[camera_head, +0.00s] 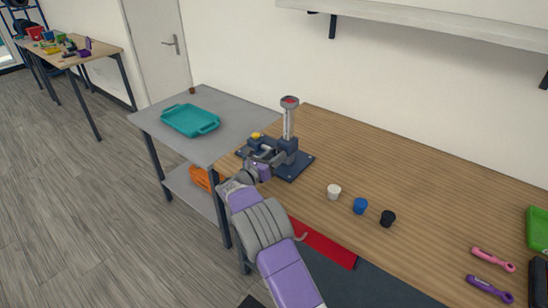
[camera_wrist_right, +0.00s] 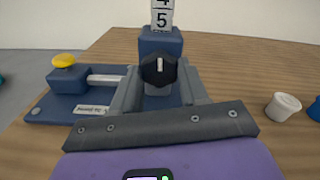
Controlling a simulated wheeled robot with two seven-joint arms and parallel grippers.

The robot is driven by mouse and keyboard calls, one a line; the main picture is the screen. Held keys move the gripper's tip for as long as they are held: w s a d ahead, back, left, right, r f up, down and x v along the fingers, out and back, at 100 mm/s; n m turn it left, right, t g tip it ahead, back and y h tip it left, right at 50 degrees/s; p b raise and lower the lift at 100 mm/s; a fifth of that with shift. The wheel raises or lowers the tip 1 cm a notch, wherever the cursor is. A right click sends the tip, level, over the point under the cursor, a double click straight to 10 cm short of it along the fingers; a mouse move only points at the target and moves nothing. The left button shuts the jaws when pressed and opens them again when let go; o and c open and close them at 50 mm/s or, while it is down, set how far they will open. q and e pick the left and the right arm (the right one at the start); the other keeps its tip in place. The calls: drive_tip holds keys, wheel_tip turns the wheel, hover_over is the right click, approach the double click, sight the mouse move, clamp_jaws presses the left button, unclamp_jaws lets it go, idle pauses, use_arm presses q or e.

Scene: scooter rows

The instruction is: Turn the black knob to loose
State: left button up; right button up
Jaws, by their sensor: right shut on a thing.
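The black knob (camera_wrist_right: 153,71) is on the front of a dark blue fixture (camera_wrist_right: 160,42) in the right wrist view. A white line on it stands about upright. My right gripper (camera_wrist_right: 158,80) has its two grey fingers on either side of the knob and is shut on it. In the head view my right gripper (camera_head: 266,163) reaches the fixture (camera_head: 296,168) at the left end of the wooden table; there the arm and gripper hide the knob. My left gripper is not in view.
The fixture has a yellow button (camera_wrist_right: 66,60) at left and a column with numbers (camera_wrist_right: 162,17) on top. White (camera_head: 334,192), blue (camera_head: 360,206) and black (camera_head: 388,218) small cups stand to its right. A teal tray (camera_head: 190,121) is on the grey side table.

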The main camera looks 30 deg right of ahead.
drive_tip(key=n, duration=0.3)
drive_tip(key=shift+n+b, duration=0.3)
drive_tip(key=n, duration=0.4)
drive_tip(key=shift+n+p, duration=0.3)
drive_tip(key=shift+p, duration=0.05)
drive_tip(key=n+p, duration=0.1)
drive_tip(key=n, duration=0.3)
drive_tip(key=shift+n+p, duration=0.3)
drive_tip(key=shift+p, duration=0.1)
drive_tip(key=n+p, duration=0.2)
drive_tip(key=n, duration=0.3)
drive_tip(key=shift+r+p, duration=0.1)
drive_tip(key=shift+p, duration=0.3)
drive_tip(key=n+p, duration=0.3)
drive_tip(key=n, duration=0.2)
drive_tip(key=shift+n, duration=0.4)
drive_tip(key=n+p, duration=0.2)
drive_tip(key=n, duration=0.2)
drive_tip(key=shift+n, duration=0.3)
drive_tip(key=n+p, duration=0.2)
drive_tip(key=n, duration=0.2)
drive_tip(key=n+p, duration=0.1)
drive_tip(key=n, duration=0.3)
drive_tip(key=shift+n, duration=0.3)
drive_tip(key=shift+n+p, duration=0.3)
